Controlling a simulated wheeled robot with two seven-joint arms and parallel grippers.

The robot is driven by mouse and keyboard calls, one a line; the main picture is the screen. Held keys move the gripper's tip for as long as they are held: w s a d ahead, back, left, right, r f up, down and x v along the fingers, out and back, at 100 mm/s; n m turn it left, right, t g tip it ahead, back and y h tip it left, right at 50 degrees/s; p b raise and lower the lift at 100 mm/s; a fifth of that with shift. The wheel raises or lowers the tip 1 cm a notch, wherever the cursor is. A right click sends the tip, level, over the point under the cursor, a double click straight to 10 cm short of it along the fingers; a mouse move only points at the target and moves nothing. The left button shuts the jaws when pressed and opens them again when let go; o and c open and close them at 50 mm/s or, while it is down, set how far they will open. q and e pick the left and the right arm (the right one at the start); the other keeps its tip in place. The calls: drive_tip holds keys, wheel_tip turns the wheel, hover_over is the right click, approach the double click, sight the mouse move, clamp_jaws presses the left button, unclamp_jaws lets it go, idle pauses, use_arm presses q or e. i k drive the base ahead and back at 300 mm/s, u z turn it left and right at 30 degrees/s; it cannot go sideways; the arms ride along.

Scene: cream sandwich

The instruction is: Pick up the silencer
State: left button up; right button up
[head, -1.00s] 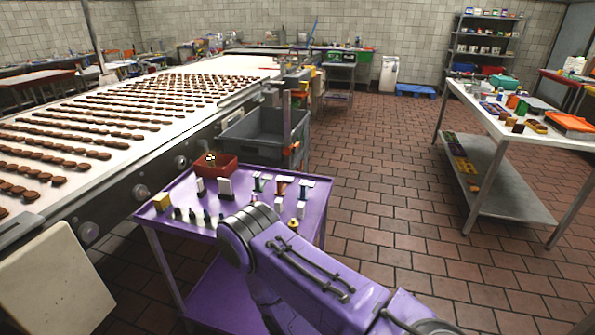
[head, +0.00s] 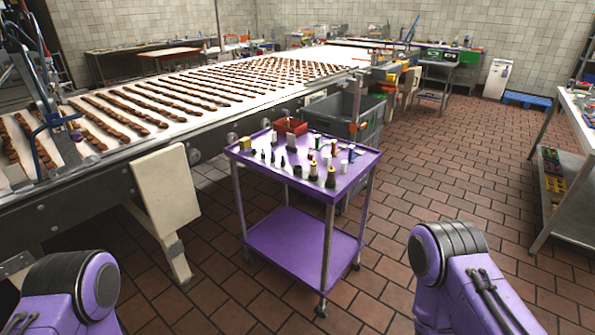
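A purple two-tier cart (head: 290,247) stands in front of me. Its top holds several small parts, too small to tell which one is the silencer. Among them are short dark pointed pieces (head: 272,157), a black-and-white piece (head: 291,142) and dark cylinders with pale tops (head: 330,178). My purple arm links show at the lower left and lower right, apart from the cart. Neither gripper is in the head view, so what they hold is hidden.
A grey crate (head: 365,112) stands behind the cart. A conveyor (head: 165,140) with rows of brown sandwiches runs at left. Tiled floor (head: 415,185) is clear at right.

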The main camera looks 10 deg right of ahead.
sight(314, 165)
drive_tip(key=u, duration=0.65)
drive_tip(key=i, duration=0.7)
drive_tip(key=u, duration=0.6)
drive_tip(key=i, duration=0.85)
drive_tip(key=z, duration=1)
drive_tip(key=i, duration=0.55)
drive_tip(key=z, duration=0.7)
